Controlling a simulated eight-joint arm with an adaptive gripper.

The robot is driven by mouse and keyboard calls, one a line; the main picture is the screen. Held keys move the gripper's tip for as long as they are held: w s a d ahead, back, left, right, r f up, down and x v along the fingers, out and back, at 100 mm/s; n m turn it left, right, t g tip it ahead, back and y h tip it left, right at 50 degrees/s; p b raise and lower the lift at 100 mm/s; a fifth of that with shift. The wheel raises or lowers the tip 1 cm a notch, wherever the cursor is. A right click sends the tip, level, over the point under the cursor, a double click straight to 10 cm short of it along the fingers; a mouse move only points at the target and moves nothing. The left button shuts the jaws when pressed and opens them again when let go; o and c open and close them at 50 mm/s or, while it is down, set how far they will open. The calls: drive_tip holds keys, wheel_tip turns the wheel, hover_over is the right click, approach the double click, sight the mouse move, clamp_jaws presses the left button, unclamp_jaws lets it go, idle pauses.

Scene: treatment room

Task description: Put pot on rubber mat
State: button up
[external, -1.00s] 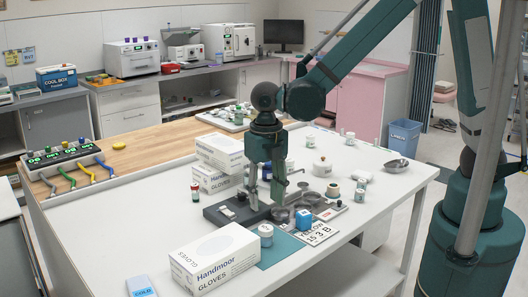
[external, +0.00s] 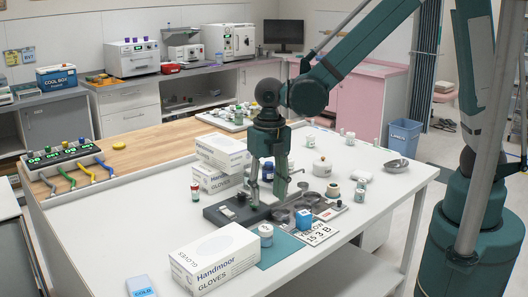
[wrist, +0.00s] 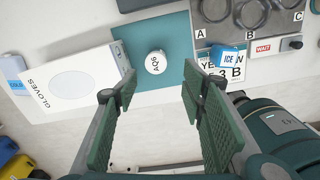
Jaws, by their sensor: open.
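A small pot with a white lid (external: 266,230) stands upright on the teal rubber mat (external: 284,250), near the front of the white table. In the wrist view the pot (wrist: 155,62) shows from above with AQ6 on its lid, and the mat (wrist: 178,35) spreads around it. My gripper (external: 267,203) is open and empty, pointing down behind the pot and above the dark tray. In the wrist view its two green pads (wrist: 160,100) are wide apart, with the pot beyond them and untouched.
A glove box (external: 215,258) lies left of the mat. A lettered card (external: 316,234) and a blue ICE block (wrist: 228,57) are at its right. A dark tray (external: 222,213) is behind it. Stacked glove boxes (external: 212,178) stand farther back. The table's front left is mostly clear.

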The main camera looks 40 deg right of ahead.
drive_tip(key=w+d+r+m+t, duration=0.1)
drive_tip(key=d+r+m, duration=0.35)
drive_tip(key=d, duration=0.25)
drive_tip(key=w+d+r+m+t+y, duration=0.1)
drive_tip(key=d+r+m, duration=0.3)
drive_tip(key=d+m, duration=0.3)
drive_tip(key=d+r+m+t, duration=0.1)
drive_tip(key=d+r+m, duration=0.3)
drive_tip(key=d, duration=0.4)
drive_tip(key=s+d+r+m+t, duration=0.2)
drive_tip(key=s+d+m, duration=0.2)
drive_tip(key=d+m, duration=0.5)
drive_tip(key=s+d+r+m+t+h, duration=0.1)
drive_tip(key=s+d+r+m+t, duration=0.1)
drive_tip(key=d+m, duration=0.7)
drive_tip(key=shift+s+d+r, duration=0.5)
drive_tip(key=shift+s+d, duration=0.5)
drive_tip(key=shift+d, duration=0.05)
